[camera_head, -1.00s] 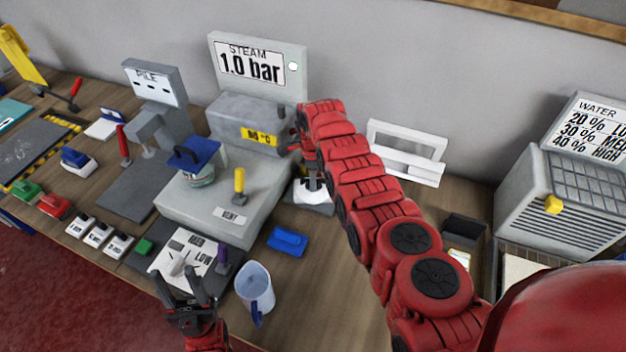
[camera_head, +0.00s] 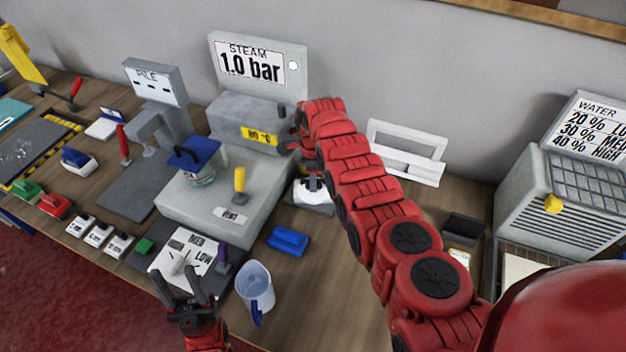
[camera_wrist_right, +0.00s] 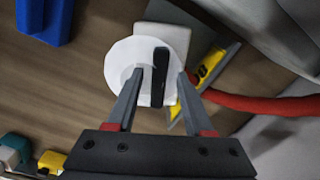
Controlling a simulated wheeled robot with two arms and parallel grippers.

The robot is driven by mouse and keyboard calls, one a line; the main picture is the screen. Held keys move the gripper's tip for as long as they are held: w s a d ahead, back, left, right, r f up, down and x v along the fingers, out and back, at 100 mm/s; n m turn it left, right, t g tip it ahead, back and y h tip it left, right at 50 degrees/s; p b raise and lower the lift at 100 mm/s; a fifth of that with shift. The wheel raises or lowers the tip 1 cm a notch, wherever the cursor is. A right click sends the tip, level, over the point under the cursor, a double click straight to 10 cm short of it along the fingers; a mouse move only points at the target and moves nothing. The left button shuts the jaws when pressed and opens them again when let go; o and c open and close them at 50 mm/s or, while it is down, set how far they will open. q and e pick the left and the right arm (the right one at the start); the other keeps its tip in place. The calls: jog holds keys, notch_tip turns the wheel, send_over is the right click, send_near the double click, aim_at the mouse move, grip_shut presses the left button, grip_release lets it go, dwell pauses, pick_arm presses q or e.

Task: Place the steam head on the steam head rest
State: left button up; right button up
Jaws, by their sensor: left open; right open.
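In the right wrist view a white round piece with a dark upright handle (camera_wrist_right: 160,62), which looks like the steam head, sits over a pale square plate (camera_wrist_right: 178,36), perhaps its rest. My right gripper (camera_wrist_right: 161,75) is open, with a finger on each side of the handle. In the head view the white piece (camera_head: 313,197) is beside the grey steam unit (camera_head: 250,125), partly hidden by my right gripper (camera_head: 312,178). Whether it sits fully on the plate I cannot tell. My left gripper (camera_head: 187,285) is open and empty, near the MED/LOW card (camera_head: 172,262).
A red hose (camera_wrist_right: 265,103) and a yellow-edged tool (camera_wrist_right: 210,65) lie close to the right gripper. A blue block (camera_head: 288,240) and a clear jug (camera_head: 255,285) stand nearer the front. A white frame (camera_head: 405,165) stands behind my right arm. The wood right of the jug is clear.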

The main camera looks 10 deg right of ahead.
notch_tip(320, 180, up, 8)
jog(key=b, duration=0.3)
jog(key=shift+f, duration=0.15)
notch_tip(320, 180, up, 4)
jog(key=shift+s+p, duration=0.15)
jog(key=shift+p, duration=1.1)
jog(key=shift+f, duration=0.15)
